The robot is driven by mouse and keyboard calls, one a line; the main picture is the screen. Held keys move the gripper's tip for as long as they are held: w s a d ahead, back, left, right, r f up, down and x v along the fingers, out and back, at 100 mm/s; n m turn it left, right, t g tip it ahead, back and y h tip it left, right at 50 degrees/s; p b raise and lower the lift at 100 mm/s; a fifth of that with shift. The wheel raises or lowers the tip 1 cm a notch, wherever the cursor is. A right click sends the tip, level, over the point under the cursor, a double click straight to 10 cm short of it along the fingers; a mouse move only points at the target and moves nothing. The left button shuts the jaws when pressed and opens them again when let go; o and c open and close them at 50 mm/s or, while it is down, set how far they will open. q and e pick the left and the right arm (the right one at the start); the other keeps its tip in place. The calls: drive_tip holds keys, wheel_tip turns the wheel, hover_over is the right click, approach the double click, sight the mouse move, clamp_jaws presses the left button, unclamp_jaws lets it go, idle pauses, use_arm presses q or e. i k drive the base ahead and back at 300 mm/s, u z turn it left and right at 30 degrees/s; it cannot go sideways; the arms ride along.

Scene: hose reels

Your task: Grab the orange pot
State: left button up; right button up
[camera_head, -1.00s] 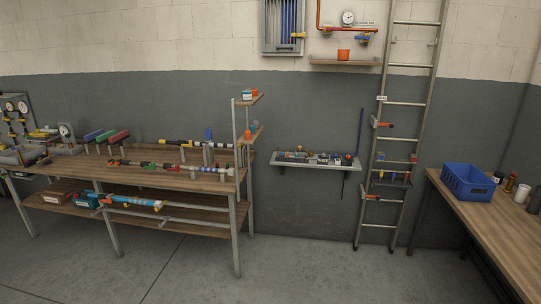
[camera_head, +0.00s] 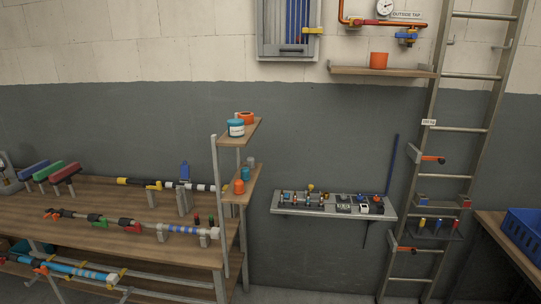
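Nothing hides the pot. Neither of my grippers shows in the head view.
A metal ladder (camera_head: 457,129) leans on the wall right of the shelf. A grey wall shelf (camera_head: 290,209) with small parts hangs below. A workbench (camera_head: 100,218) with hose tools fills the left, with a small shelf stand (camera_head: 241,133) at its end. A blue crate (camera_head: 525,232) stands far right.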

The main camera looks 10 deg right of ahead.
sight(378, 60)
drive_tip(key=i, duration=0.8)
drive_tip(key=z, duration=1.05)
drive_tip(key=i, duration=1.7)
